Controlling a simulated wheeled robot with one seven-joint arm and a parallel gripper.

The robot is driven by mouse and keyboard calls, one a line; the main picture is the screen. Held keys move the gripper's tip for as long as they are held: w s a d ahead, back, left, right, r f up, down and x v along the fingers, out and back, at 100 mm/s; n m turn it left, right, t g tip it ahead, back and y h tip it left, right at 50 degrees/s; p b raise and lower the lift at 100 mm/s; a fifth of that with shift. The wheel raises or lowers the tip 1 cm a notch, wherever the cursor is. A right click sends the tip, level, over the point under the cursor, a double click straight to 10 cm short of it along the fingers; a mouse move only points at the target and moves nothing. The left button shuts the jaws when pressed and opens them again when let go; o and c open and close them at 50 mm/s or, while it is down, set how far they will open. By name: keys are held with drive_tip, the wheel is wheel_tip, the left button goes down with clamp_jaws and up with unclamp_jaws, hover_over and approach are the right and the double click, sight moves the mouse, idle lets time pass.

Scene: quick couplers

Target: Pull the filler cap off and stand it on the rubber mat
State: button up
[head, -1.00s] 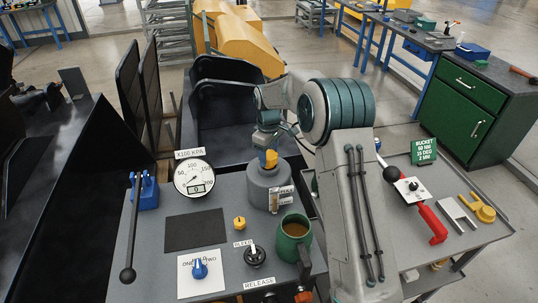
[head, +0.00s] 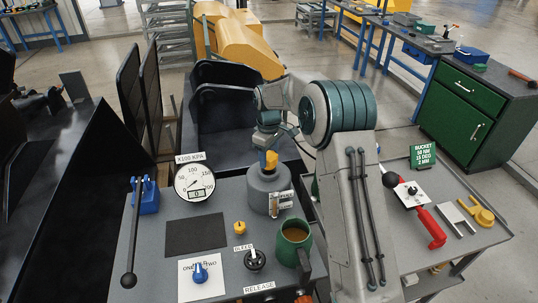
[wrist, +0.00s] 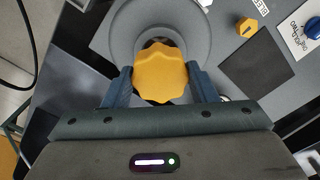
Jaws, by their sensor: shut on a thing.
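The filler cap (head: 271,160) is yellow with a scalloped edge, at the top of a grey cylindrical tank (head: 268,188). In the wrist view the cap (wrist: 160,72) sits between the two blue fingers of my gripper (wrist: 159,80), which is shut on it. In the head view my gripper (head: 269,148) comes down on the cap from above. I cannot tell whether the cap is seated or slightly lifted; its underside is hidden. The rubber mat (head: 195,235) is a bare black rectangle left of the tank, also in the wrist view (wrist: 257,64).
A pressure gauge (head: 194,182) stands behind the mat. A small yellow knob (head: 240,228), a black bleed knob (head: 255,260) and a green mug (head: 293,246) stand near the tank. A blue selector (head: 200,272) is in front of the mat; a black lever (head: 132,230) is left.

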sight(269, 155)
drive_tip(key=shift+r+p, duration=1.2)
drive_tip(key=shift+r, duration=0.8)
